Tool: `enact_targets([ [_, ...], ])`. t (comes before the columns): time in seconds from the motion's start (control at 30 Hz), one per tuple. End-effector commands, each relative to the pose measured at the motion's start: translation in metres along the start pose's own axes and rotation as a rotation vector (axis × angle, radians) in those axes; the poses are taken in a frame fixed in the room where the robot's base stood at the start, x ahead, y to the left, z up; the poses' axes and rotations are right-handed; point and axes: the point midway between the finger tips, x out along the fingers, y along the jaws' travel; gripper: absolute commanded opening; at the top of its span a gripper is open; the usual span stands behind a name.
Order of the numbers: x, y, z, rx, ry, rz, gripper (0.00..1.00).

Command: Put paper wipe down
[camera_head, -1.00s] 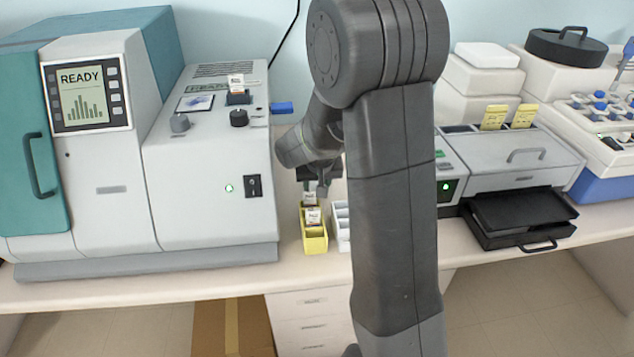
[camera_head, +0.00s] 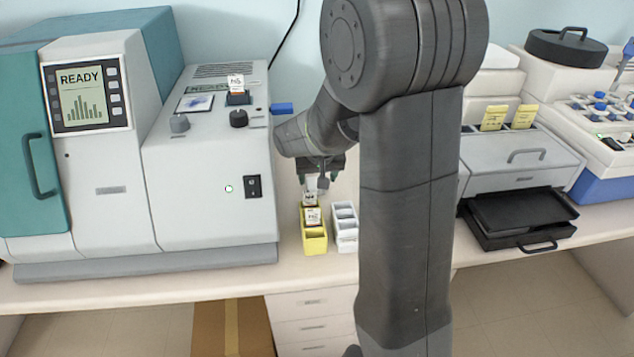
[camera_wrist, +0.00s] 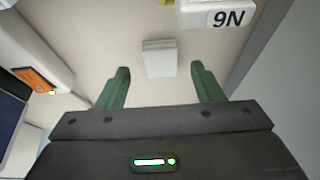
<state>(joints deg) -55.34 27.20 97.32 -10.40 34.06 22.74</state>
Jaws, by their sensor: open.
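A small white folded paper wipe (camera_wrist: 159,58) shows in the wrist view, ahead of and between the two green fingers of my gripper (camera_wrist: 163,85). The fingers are spread wide, with clear gaps on both sides of the wipe. It appears to lie on the pale bench top; how far it is below the fingertips I cannot tell. In the head view my gripper (camera_head: 322,180) points down just behind the yellow slide rack (camera_head: 315,244). The wipe cannot be made out in that view.
Labelled slides (camera_head: 313,216) stand in the yellow rack. A white compartment rack (camera_head: 346,242) is beside it on the right. The grey-teal machine (camera_head: 210,190) stands close on the left. A black tray (camera_head: 518,210) juts out on the right. A marked white piece (camera_wrist: 216,14) shows in the wrist view.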

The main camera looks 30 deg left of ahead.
Motion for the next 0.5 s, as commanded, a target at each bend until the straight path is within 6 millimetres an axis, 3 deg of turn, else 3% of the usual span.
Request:
enact_targets([
  [0.2,-0.044,-0.001,-0.001,0.001,0.005,-0.002,0.61],
  [0.5,-0.077,-0.001,0.000,0.000,0.001,-0.001,0.61],
])
